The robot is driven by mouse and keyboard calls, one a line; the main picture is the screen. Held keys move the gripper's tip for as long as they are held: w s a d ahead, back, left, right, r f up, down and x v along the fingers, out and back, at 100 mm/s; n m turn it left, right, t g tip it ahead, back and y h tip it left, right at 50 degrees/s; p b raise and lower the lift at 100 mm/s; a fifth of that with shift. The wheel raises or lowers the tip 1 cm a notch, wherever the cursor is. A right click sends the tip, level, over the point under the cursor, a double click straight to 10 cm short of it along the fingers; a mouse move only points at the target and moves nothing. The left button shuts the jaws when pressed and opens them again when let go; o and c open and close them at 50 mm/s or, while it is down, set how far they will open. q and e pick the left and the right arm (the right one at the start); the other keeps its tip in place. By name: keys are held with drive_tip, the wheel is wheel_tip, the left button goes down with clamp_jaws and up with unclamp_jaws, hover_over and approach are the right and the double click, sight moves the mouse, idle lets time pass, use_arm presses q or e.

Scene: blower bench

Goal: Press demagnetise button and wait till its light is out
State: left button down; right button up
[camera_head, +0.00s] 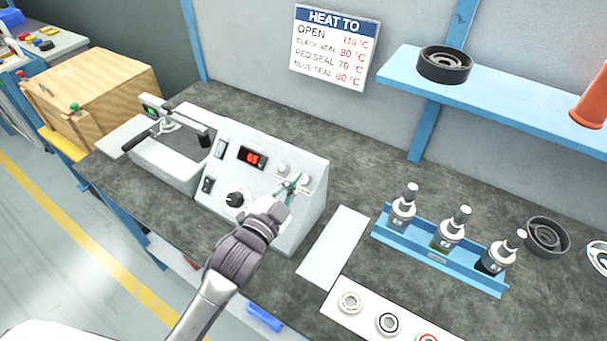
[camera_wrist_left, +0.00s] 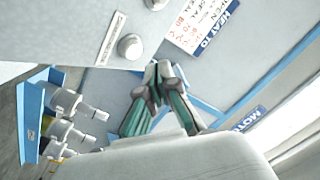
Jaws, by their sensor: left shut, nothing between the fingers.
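The grey heater unit (camera_head: 297,225) stands on the dark bench, with a sloped front panel. Its panel has a lit red display (camera_head: 252,157), a dial (camera_head: 236,199), switches and small round buttons (camera_head: 282,169) at the upper right. I cannot read which is the demagnetise button, and no button light can be made out. My left gripper (camera_head: 292,183) is shut and empty, its tips over these buttons in the head view. In the left wrist view the tips (camera_wrist_left: 160,70) are near a round button (camera_wrist_left: 130,47) and appear apart from it. My right gripper is not in view.
A blue rack (camera_head: 437,257) with several bottles stands right of the heater. A pale plate (camera_head: 333,246) and a white strip with rings (camera_head: 370,318) lie nearby. A blue shelf (camera_head: 500,100) hangs above. A wooden box (camera_head: 95,90) stands left.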

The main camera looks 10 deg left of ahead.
use_arm(q)
drive_tip(key=s+r+p, duration=0.1)
drive_tip(key=s+a+r+p, duration=0.1)
drive_tip(key=shift+s+r, duration=0.2)
drive_tip(key=shift+r, duration=0.1)
idle(0.8)
